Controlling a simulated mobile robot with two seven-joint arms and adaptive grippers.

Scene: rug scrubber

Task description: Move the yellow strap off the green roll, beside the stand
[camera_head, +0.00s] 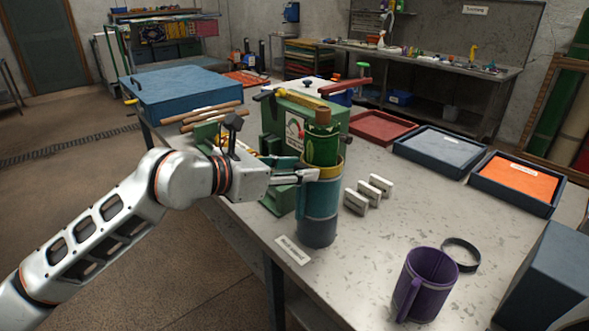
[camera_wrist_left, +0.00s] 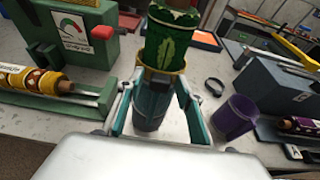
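The green roll (camera_head: 321,145), with a brown core on top, stands upright above a teal-blue cylinder (camera_head: 318,205), which appears to be the stand. The yellow strap (camera_head: 334,171) circles the roll's lower part, just above the cylinder. My left gripper (camera_head: 312,175) is level with the strap, with one finger across its near side. In the left wrist view the fingers (camera_wrist_left: 158,88) lie on either side of the strap (camera_wrist_left: 165,78) and the cylinder's top. Whether they press on the strap I cannot tell. My right gripper is not in view.
A purple mug (camera_head: 427,285) and a black ring (camera_head: 461,254) lie on the bench's near right. White blocks (camera_head: 367,194) sit right of the cylinder, with bare bench (camera_head: 345,240) in front. A green machine (camera_head: 295,122) stands behind. Trays (camera_head: 440,150) line the far side.

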